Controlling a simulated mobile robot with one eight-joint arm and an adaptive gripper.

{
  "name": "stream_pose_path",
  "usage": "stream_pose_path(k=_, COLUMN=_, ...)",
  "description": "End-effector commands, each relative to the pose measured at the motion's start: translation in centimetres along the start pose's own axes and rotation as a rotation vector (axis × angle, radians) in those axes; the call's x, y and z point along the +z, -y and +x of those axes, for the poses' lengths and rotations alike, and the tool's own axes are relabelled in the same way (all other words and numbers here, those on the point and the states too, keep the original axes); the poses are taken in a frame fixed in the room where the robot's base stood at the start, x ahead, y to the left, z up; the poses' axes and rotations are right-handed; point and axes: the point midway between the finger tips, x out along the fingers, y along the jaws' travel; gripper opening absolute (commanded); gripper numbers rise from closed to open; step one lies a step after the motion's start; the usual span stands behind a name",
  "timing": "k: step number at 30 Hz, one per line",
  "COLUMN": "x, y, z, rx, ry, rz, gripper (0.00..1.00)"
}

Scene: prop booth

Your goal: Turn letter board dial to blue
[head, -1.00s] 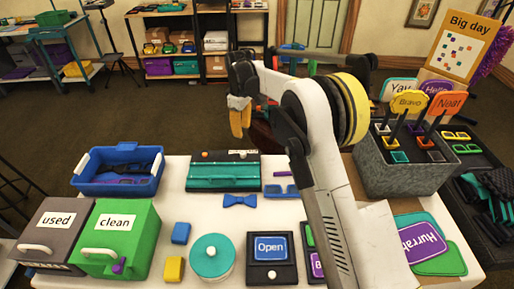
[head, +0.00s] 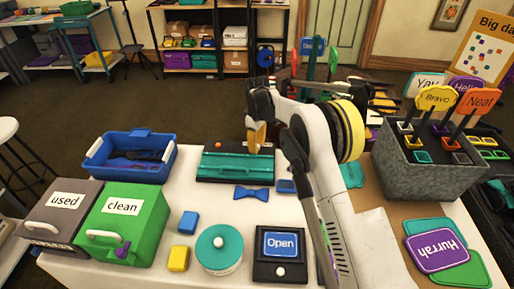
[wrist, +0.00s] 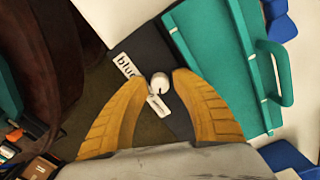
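The black board with a teal panel (head: 235,167) lies at the back of the white table. In the wrist view, its dark end carries a white round dial (wrist: 159,82) with a short dark mark. A white label reading "blue" (wrist: 127,66) lies beside it, and a smaller white tag (wrist: 158,105), unreadable, lies below. My gripper (wrist: 159,76) is open, its yellow fingers either side of the dial with gaps showing. In the head view my gripper (head: 256,138) points down over the board's right end and hides the dial.
A blue bow tie (head: 252,193) lies in front of the board, and a blue bin (head: 130,165) stands left. Nearer are the "Open" sign box (head: 280,262), a teal round container (head: 219,258) and the "clean" box (head: 150,235). A grey sign holder (head: 390,178) stands right.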

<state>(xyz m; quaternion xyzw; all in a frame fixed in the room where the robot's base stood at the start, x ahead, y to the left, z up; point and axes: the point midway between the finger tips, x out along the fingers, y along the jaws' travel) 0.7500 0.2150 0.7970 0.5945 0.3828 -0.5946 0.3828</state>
Motion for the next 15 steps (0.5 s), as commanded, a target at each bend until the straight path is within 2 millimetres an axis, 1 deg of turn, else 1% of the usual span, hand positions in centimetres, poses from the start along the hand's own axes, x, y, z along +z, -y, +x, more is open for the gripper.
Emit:
stream_pose_path(k=6, x=0.00, y=0.00, z=-0.02, rx=0.000, ry=0.000, rz=0.000, gripper=0.31)
stream_pose_path(k=7, x=0.00, y=0.00, z=-0.02, rx=0.000, ry=0.000, rz=0.000, gripper=0.24)
stream_pose_path(k=8, x=0.00, y=0.00, z=-0.02, rx=0.000, ry=0.000, rz=0.000, gripper=0.15)
stream_pose_path(k=9, x=0.00, y=0.00, z=-0.03, rx=0.000, ry=0.000, rz=0.000, gripper=0.03)
stream_pose_path(k=10, x=0.00, y=0.00, z=-0.02, rx=0.000, ry=0.000, rz=0.000, gripper=0.00)
stream_pose_path(k=15, x=0.00, y=0.00, z=-0.03, rx=0.000, ry=0.000, rz=0.002, gripper=0.00)
